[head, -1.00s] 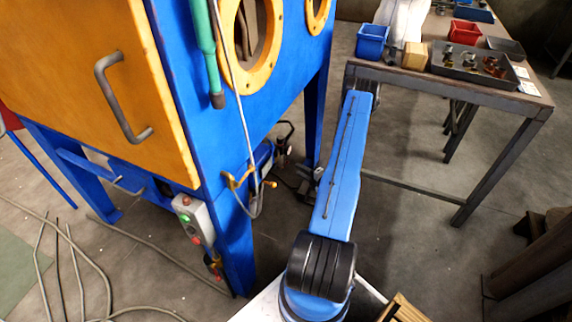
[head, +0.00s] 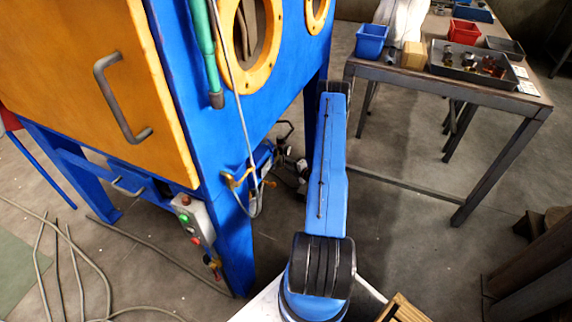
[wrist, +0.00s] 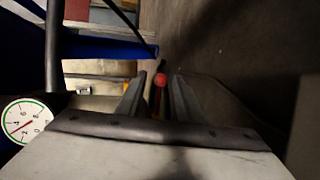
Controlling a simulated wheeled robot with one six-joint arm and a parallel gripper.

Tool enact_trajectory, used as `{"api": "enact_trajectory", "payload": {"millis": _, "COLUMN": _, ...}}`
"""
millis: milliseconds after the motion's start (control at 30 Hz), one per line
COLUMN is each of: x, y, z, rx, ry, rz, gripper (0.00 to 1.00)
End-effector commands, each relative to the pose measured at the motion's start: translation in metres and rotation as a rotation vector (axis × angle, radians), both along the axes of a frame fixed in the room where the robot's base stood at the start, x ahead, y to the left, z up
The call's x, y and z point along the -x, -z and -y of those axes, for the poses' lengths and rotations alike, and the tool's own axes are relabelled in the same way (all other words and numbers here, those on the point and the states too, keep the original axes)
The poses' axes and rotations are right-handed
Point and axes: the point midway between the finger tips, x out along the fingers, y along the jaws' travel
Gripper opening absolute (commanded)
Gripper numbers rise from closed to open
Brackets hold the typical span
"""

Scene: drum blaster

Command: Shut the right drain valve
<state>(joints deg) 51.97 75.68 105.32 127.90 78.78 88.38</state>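In the wrist view a red-ended handle (wrist: 159,80) shows between the two dark fingers of my gripper (wrist: 160,76). The fingers stand apart, one on each side of it, with a gap visible on both sides. I cannot tell whether this handle is the right drain valve, or how deep it lies between the fingers. In the head view, dark fittings (head: 284,136) sit low beside the blue cabinet. My gripper is not clearly visible in the head view, and no drain valve can be picked out there for certain.
A round white gauge (wrist: 25,120) is at the wrist view's lower left, close to my gripper. The blue blast cabinet (head: 170,60) stands at left. A workbench (head: 440,78) with bins and a tray is at back right. Hoses (head: 90,265) lie on the floor at left.

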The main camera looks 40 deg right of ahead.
Motion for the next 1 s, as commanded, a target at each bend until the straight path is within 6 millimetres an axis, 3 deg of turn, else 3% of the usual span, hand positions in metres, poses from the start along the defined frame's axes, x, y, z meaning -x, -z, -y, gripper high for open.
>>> {"api": "enact_trajectory", "payload": {"millis": 100, "x": 0.0002, "y": 0.0000, "z": 0.0001, "rx": 0.000, "ry": 0.000, "rz": 0.000, "gripper": 0.31}}
{"api": "enact_trajectory", "payload": {"millis": 233, "x": 0.0003, "y": -0.0002, "z": 0.0001, "rx": 0.000, "ry": 0.000, "rz": 0.000, "gripper": 0.00}}
{"api": "enact_trajectory", "payload": {"millis": 767, "x": 0.0003, "y": -0.0039, "z": 0.0004, "rx": 0.076, "ry": 0.001, "rz": 0.032, "gripper": 0.00}}
{"api": "enact_trajectory", "payload": {"millis": 867, "x": 0.0003, "y": -0.0038, "z": 0.0006, "rx": 0.076, "ry": 0.001, "rz": 0.032, "gripper": 0.00}}
{"api": "enact_trajectory", "payload": {"millis": 900, "x": 0.0004, "y": -0.0038, "z": 0.0006, "rx": 0.076, "ry": 0.001, "rz": 0.032, "gripper": 0.20}}
{"api": "enact_trajectory", "payload": {"millis": 967, "x": 0.0004, "y": -0.0038, "z": 0.0006, "rx": 0.076, "ry": 0.001, "rz": 0.032, "gripper": 0.33}}
{"api": "enact_trajectory", "payload": {"millis": 1000, "x": 0.0003, "y": -0.0038, "z": 0.0006, "rx": 0.076, "ry": 0.001, "rz": 0.032, "gripper": 0.33}}
